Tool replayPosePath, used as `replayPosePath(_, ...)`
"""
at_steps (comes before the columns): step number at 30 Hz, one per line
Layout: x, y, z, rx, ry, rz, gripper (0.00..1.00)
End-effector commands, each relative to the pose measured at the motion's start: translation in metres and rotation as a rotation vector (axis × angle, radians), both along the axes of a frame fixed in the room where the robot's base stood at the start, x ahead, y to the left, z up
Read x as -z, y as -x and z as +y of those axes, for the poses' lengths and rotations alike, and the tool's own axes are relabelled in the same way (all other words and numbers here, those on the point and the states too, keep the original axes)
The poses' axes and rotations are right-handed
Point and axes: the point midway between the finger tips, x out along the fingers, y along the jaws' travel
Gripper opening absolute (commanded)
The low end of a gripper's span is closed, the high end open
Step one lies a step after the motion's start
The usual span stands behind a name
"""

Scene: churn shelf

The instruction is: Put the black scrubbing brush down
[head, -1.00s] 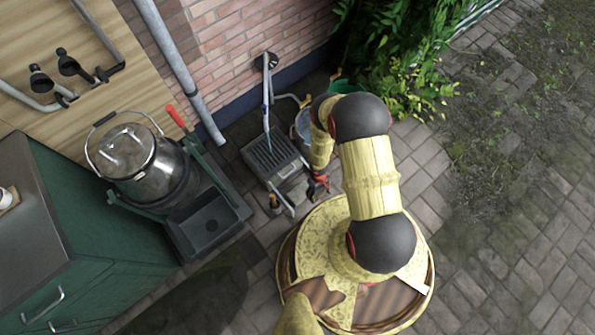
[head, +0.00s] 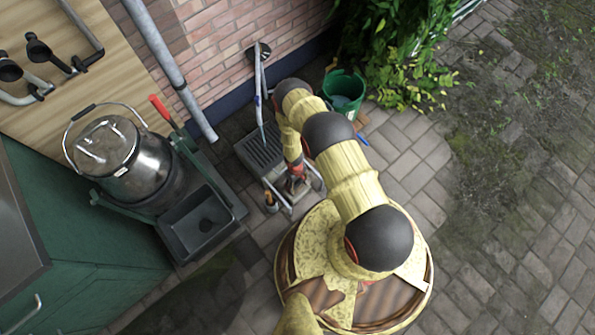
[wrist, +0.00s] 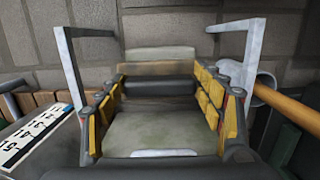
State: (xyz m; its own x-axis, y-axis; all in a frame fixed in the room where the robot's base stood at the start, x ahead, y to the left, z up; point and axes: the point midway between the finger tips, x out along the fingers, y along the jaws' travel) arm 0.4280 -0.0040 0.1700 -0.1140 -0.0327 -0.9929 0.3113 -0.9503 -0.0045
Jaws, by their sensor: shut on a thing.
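My gripper (head: 297,182) is low at the front of the small metal-framed stand with a dark slatted top (head: 262,152). In the wrist view, the yellow-padded fingers of my gripper (wrist: 160,88) stand wide apart and are shut on a dark bar-shaped thing, the black scrubbing brush (wrist: 160,87), which spans between the fingertips. A brown strip shows just behind it. Pale metal posts of the stand (wrist: 72,70) rise on both sides of the fingers. In the head view, the brush cannot be told apart from my gripper. Whether the brush touches a surface below is unclear.
A wooden handle (wrist: 285,104) and a pipe end lie close on the right. A white numbered card (wrist: 35,138) is on the left. A green bucket (head: 344,92) stands behind my arm, and a lidded metal churn (head: 115,155) and grey basin (head: 200,222) stand left.

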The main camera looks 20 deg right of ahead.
Motion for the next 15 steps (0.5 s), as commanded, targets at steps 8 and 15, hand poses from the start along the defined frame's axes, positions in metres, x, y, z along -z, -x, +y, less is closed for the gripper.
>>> replayPosePath(8, 0.034, -0.003, 0.003, 0.000, 0.000, -0.001, 0.27)
replayPosePath(15, 0.034, -0.003, 0.003, 0.000, 0.000, -0.001, 0.27)
